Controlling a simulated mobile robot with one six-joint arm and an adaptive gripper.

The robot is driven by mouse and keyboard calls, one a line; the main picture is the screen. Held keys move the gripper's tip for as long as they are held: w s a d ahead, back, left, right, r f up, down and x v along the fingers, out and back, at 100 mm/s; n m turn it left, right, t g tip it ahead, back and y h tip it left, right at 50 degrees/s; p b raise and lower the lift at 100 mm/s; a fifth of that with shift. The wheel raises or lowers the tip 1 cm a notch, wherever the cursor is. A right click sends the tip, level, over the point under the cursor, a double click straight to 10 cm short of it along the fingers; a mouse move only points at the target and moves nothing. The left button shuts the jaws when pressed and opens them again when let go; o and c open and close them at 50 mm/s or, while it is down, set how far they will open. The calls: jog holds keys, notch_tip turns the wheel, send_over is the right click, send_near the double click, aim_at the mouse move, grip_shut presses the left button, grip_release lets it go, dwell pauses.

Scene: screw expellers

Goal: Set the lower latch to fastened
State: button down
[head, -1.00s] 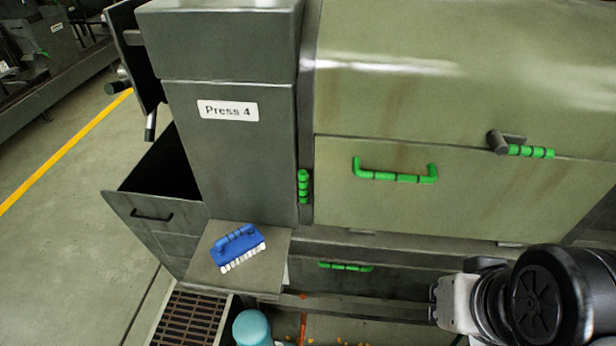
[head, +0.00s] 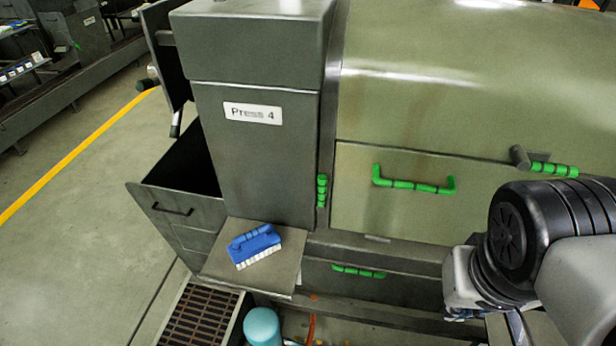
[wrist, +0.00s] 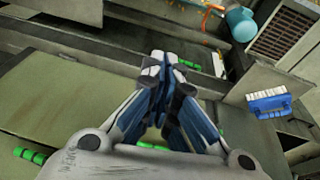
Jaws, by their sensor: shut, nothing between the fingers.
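On the olive press, a green-gripped lever on a dark pivot (head: 545,164) points right at the seam above the front panel (head: 370,225). A short upright green grip (head: 322,190) stands at the panel's left edge. I cannot tell which of these is the lower latch or whether it is fastened. Both also show in the wrist view, the lever (wrist: 30,155) at lower left and the upright grip (wrist: 222,117) right of centre. My gripper (wrist: 167,62) is shut and empty, apart from both, and appears over the lower drawer's area. Its fingers cover part of that view.
The panel has a green bar handle (head: 412,184), and the lower drawer has another (head: 358,271). A blue brush (head: 255,246) lies on a side shelf (head: 285,275). An open bin (head: 180,200), a floor grate (head: 200,318) and a teal object (head: 262,328) are at left.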

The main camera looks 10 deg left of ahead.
jog(key=w+a+n+t+h+p, duration=0.1)
jog(key=w+a+n+h+p, duration=0.65)
jog(key=w+a, duration=0.75)
jog(key=a+f+n+t+p, duration=0.1)
jog(key=a+f+t, duration=0.1)
jog(key=a+t, duration=0.2)
jog(key=s+a+f+n+t+p, duration=0.1)
jog(key=a+f+t, duration=0.2)
jog(key=a, duration=0.8)
jog(key=s+a+f+n+t+p, duration=0.1)
jog(key=a+f+t, duration=0.2)
jog(key=a, duration=0.5)
jog(key=shift+t+h, duration=0.35)
jog(key=shift+t, duration=0.45)
jog(key=shift+w, duration=0.1)
